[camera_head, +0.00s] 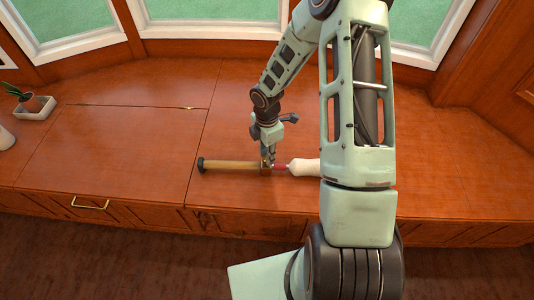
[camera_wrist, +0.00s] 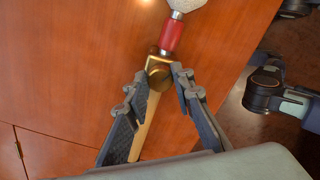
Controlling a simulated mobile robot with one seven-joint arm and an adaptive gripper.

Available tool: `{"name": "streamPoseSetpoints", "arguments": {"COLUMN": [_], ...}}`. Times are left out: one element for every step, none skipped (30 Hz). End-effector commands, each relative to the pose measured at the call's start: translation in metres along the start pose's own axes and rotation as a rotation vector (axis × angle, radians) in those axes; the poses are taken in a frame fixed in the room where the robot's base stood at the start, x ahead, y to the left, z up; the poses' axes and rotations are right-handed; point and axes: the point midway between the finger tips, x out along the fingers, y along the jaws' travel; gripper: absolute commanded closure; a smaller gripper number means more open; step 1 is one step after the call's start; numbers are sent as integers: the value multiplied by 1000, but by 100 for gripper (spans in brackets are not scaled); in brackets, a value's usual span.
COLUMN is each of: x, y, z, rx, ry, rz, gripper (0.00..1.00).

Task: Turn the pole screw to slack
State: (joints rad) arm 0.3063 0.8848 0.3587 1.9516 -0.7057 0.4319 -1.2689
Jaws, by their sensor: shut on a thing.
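A pole (camera_head: 230,166) of pale wood lies flat on the reddish wooden bench top, with a black cap (camera_head: 200,164) at its left end. A brass collar with the pole screw (camera_wrist: 158,70) sits at its right end. Beyond it come a red section (camera_wrist: 171,36) and a white head (camera_head: 304,168), partly hidden behind my arm in the head view. The fingers partly hide the pole in the wrist view. The screw's exact turn cannot be told.
A potted plant (camera_head: 31,104) in a white tray (camera_head: 36,109) stands at the far left, beside a white object (camera_head: 5,138). The bench top (camera_head: 120,150) left of the pole is clear. Windows rise behind; a brass drawer handle (camera_head: 90,204) is on the bench front.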

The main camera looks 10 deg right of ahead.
Motion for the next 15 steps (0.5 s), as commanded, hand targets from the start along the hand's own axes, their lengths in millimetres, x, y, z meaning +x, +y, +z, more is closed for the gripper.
{"name": "streamPoseSetpoints", "arguments": {"x": [0,0,0,0,0,0,0,0,0,0,0,0,0,0,0], "y": [0,0,0,0,0,0,0,0,0,0,0,0,0,0,0], "z": [0,0,0,0,0,0,0,0,0,0,0,0,0,0,0], "rx": [0,0,0,1,1,1,1,1,1,1,1,1,1,1,1], "ry": [0,0,0,0,0,0,0,0,0,0,0,0,0,0,0], "rz": [1,1,1,1,1,1,1,1,0,0,0,0,0,0,0], "gripper": [100,100,100,100,100,75,71,68,64,60,60,60,60,60,60]}}
